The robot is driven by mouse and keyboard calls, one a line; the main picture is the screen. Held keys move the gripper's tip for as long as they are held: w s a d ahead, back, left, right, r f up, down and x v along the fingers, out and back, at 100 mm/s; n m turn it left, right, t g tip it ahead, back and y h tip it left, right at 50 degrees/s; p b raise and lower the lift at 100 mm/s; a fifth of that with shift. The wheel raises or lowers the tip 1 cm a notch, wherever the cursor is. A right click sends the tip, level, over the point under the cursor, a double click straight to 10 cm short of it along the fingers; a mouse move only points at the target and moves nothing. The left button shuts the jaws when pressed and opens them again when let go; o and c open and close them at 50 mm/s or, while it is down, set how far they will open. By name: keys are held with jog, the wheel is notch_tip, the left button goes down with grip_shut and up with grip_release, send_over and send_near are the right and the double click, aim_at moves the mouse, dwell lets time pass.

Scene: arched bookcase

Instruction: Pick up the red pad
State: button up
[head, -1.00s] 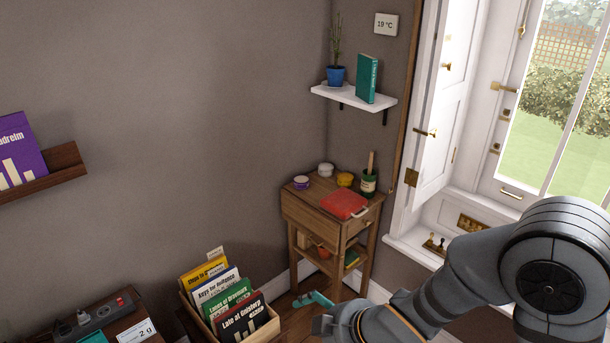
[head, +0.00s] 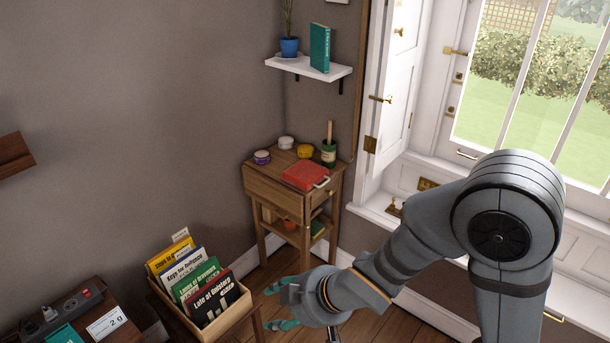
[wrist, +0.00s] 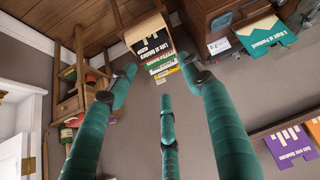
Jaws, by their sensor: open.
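The red pad (head: 306,175) lies flat on top of the small wooden side table (head: 270,186) in the corner, in the head view. A pale handle-like piece shows at its right corner. My gripper (head: 274,306) is low in front of the side table, below and apart from the pad, near the crate of books. Its teal fingers are spread, with nothing between them. In the wrist view the open fingers (wrist: 160,78) point towards the book crate, and the side table (wrist: 75,102) shows at the left.
A wooden crate (head: 240,307) of books stands below left. A white shelf (head: 310,68) hangs above; the window shutter (head: 394,90) is right.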

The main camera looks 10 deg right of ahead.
jog(key=c, duration=0.6)
